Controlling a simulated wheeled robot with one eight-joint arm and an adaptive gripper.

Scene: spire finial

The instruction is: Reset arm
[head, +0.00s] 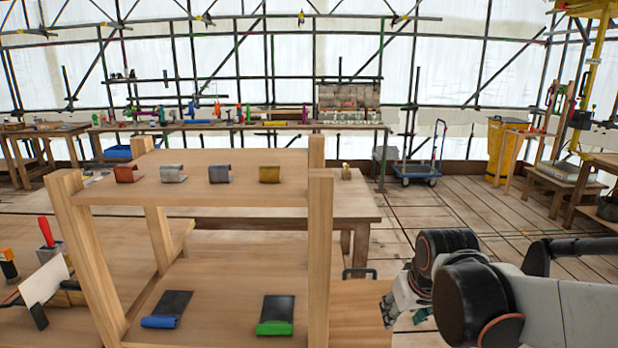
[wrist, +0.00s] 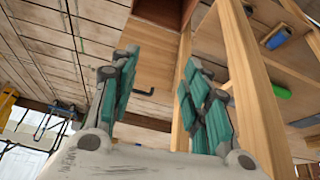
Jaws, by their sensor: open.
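My arm reaches in from the right in the head view, and my gripper (head: 397,302) hangs at its end, just right of the wooden shelf stand. In the wrist view my gripper (wrist: 160,85) has its two teal-padded fingers spread wide apart, with nothing between them. The wooden shelf stand (head: 319,240) fills the front of the head view. Its posts also show close beside the right finger in the wrist view (wrist: 250,90). I cannot tell whether any finger touches wood.
Several curled metal pieces, such as a copper one (head: 128,174), sit on the stand's upper shelf. A blue-edged piece (head: 167,309) and a green-edged piece (head: 276,315) lie lower. A workbench (head: 350,205) stands behind. Open plank floor (head: 455,205) lies to the right, with a blue trolley (head: 418,170) beyond.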

